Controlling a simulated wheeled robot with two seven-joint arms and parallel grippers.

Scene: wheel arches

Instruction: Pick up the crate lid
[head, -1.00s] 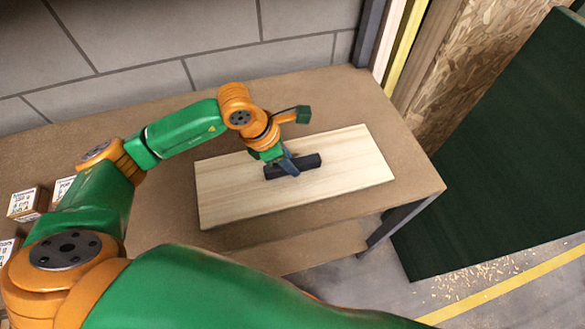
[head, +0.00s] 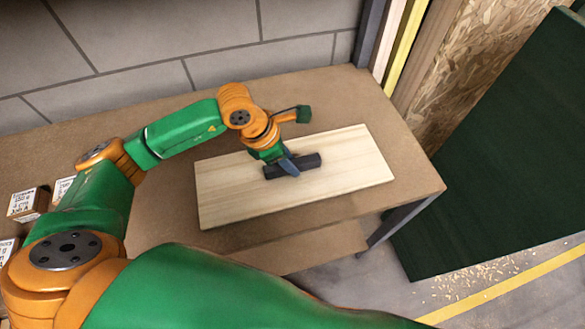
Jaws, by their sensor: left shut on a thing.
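The crate lid (head: 340,187) is a flat, pale wooden board with a dark bar handle (head: 308,161) across its middle. It lies on, or very close to, the brown table; I cannot tell if there is a gap under it. My left gripper (head: 288,165) comes down from above and is shut on the handle, near its middle. The fingertips are partly hidden against the dark handle. Of my right arm, a green link crosses the bottom of the view; its gripper is out of view.
The brown table (head: 405,150) has bare room around the lid. Several small labelled boxes (head: 28,203) stand at the left edge. A grey block wall (head: 200,40) is behind. A dark green panel (head: 500,150) leans at the right, beyond the table's edge.

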